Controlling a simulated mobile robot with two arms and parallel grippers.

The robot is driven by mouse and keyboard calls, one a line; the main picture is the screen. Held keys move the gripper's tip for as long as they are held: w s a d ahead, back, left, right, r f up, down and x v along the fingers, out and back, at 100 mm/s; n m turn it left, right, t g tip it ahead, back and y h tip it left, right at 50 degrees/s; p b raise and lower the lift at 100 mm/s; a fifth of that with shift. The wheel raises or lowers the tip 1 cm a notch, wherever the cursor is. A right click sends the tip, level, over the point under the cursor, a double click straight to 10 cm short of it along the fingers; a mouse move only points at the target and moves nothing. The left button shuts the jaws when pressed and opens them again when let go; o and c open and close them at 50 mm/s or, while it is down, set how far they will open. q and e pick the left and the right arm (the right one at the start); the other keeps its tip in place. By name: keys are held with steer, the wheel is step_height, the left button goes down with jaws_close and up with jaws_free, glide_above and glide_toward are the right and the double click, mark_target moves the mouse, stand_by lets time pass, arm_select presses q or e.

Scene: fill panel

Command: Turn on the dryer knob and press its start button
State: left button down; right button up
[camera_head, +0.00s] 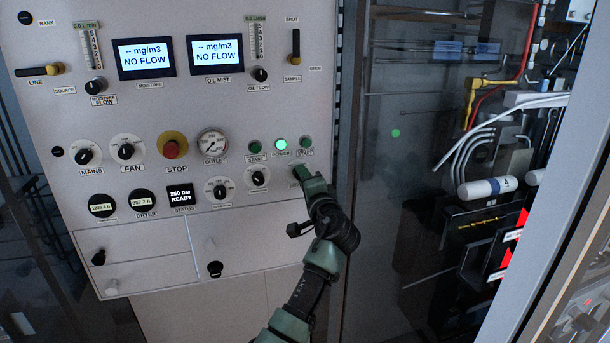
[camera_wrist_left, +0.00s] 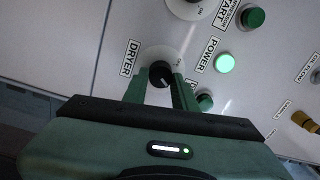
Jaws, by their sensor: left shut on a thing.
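The dryer knob (camera_wrist_left: 160,74) is black on a white round plate, beside the label DRYER in the left wrist view. My left gripper (camera_head: 306,176) is shut on it, with one green finger (camera_wrist_left: 136,90) on each side. In the head view the gripper covers the knob. One green START button (camera_head: 305,142) is just above the gripper, at the right of the lit POWER lamp (camera_head: 280,145); in the left wrist view it shows close to the finger (camera_wrist_left: 205,102). Another green START button (camera_head: 255,147) is left of the lamp. My right gripper is not in view.
Left of my gripper are a black knob (camera_head: 258,178), a gauge (camera_head: 212,145) and the red STOP button (camera_head: 172,149). The status screen (camera_head: 180,195) reads 250 bar READY. Both upper displays (camera_head: 144,59) read NO FLOW. A glass-fronted cabinet (camera_head: 420,200) stands to the right.

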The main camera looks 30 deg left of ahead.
arm_select(q)
steer(key=shift+r+m+p, duration=0.15)
steer(key=shift+m+p, duration=0.4)
steer(key=shift+m, duration=0.55)
steer(key=c, duration=1.1)
jaws_free()
steer(key=shift+a, duration=0.1)
steer(key=b+v, duration=0.3)
steer(key=v, duration=0.6)
